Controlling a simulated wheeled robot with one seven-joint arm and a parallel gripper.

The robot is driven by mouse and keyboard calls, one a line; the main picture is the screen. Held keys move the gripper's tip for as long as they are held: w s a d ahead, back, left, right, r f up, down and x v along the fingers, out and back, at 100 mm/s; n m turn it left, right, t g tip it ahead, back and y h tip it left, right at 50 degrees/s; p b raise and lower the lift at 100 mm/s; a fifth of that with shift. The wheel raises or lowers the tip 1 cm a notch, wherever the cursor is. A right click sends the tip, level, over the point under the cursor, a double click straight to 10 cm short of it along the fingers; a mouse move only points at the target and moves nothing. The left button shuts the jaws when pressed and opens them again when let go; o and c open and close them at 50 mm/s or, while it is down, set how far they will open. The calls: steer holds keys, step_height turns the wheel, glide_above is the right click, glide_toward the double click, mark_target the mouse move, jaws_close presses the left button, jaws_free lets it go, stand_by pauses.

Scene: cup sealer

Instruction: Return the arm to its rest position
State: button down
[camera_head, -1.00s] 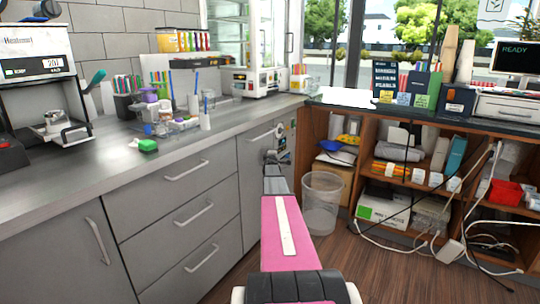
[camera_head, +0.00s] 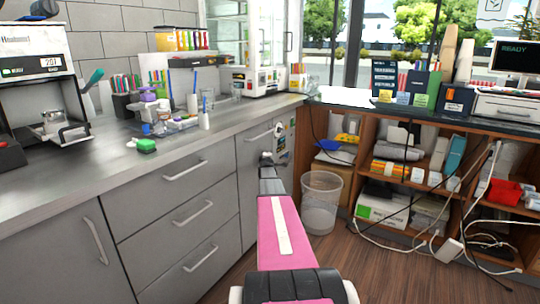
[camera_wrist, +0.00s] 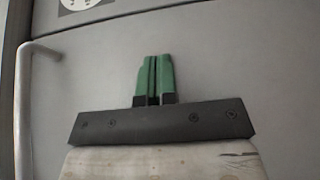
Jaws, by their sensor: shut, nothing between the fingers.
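My gripper (camera_wrist: 154,78) shows in the wrist view with its two green fingers pressed together and nothing between them. It points at a plain grey cabinet front (camera_wrist: 230,70); I cannot tell the exact gap. In the head view my pink arm reaches forward from the bottom middle, low in front of the grey cabinets. Its far end is beside the cabinet door near the corner, below the counter top. The fingers are too small to make out there.
A clear waste bin (camera_head: 321,200) stands on the floor right of my arm. Grey drawers (camera_head: 190,215) lie to the left, under the counter (camera_head: 60,185). A wooden shelf unit (camera_head: 395,225) with trailing cables is on the right. The wooden floor in front is mostly free.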

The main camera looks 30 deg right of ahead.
steer(key=s+a+m+g+h, duration=0.4)
steer(key=s+a+m, duration=0.4)
steer(key=s+a, duration=0.55)
steer(key=s+a+f+m+g+y, duration=0.1)
steer(key=s+a+f+g+y, duration=0.2)
steer(key=s+a, duration=0.7)
steer(key=s+a+f+m+g+y, duration=0.1)
steer(key=s+a+f+g+y, duration=0.3)
steer(key=s+a, duration=0.6)
steer(key=s+a+f+m+g+y, duration=0.1)
steer(key=s+a+f+g+y, duration=0.3)
steer(key=s+a, duration=0.5)
steer(key=a+f+y, duration=0.1)
steer(key=a+y, duration=0.1)
steer(key=a, duration=0.4)
steer(key=shift+s+f+m, duration=0.15)
steer(key=shift+s+m, duration=0.25)
